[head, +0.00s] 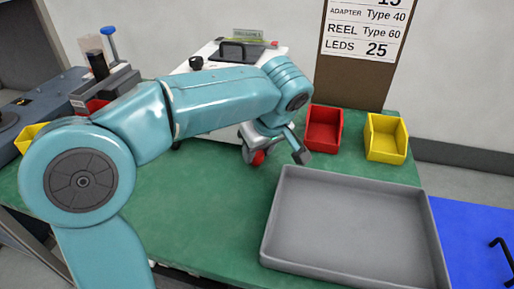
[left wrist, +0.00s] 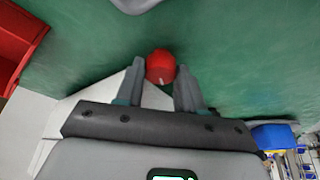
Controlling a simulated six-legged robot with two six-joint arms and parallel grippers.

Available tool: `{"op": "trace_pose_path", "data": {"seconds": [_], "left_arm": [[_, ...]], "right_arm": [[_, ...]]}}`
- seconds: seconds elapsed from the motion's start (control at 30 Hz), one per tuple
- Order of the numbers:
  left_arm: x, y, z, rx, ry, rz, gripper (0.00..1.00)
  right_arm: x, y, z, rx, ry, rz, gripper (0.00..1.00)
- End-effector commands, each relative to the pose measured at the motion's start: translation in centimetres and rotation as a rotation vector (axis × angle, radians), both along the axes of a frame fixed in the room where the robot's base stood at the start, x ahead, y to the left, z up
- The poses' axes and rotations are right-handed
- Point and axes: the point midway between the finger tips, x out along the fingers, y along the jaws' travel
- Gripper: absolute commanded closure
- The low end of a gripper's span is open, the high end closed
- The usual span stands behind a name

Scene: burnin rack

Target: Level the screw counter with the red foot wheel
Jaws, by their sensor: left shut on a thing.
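The screw counter (head: 203,54) is a white box with a black handle on top, at the back of the green bench. My left arm hides much of its front. The red foot wheel (head: 258,158) shows low at its front right. In the left wrist view the red wheel (left wrist: 160,66) sits between the two grey fingers. My left gripper (head: 274,156) is shut on the wheel, reaching down from the right end of my arm. The wheel's far side and the counter's level are hard to judge. My right gripper is not in view.
A grey tray (head: 275,222) lies at the front right. A red bin (head: 323,130) and a yellow bin (head: 385,138) stand behind it. A grey device (head: 105,85) with a blue-topped part is at the left. Green bench (head: 210,215) is clear in front of the wheel.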

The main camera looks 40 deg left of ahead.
Motion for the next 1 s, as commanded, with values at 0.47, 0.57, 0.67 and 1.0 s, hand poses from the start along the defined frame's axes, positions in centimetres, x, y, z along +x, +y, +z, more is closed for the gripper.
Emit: {"op": "trace_pose_path", "data": {"seconds": [0.47,0.57,0.67,1.0], "left_arm": [[0.29,0.07,0.18,0.002,-0.005,0.308,0.93],[0.27,0.07,0.18,0.002,-0.005,0.340,0.93],[0.28,0.08,0.16,0.002,-0.005,0.362,0.93],[0.29,0.08,0.12,0.002,-0.006,0.379,0.93]], "right_arm": [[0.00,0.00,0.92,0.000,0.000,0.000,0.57],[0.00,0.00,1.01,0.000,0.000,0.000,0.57],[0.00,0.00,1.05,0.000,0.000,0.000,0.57],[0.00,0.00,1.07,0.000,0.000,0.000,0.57]]}}
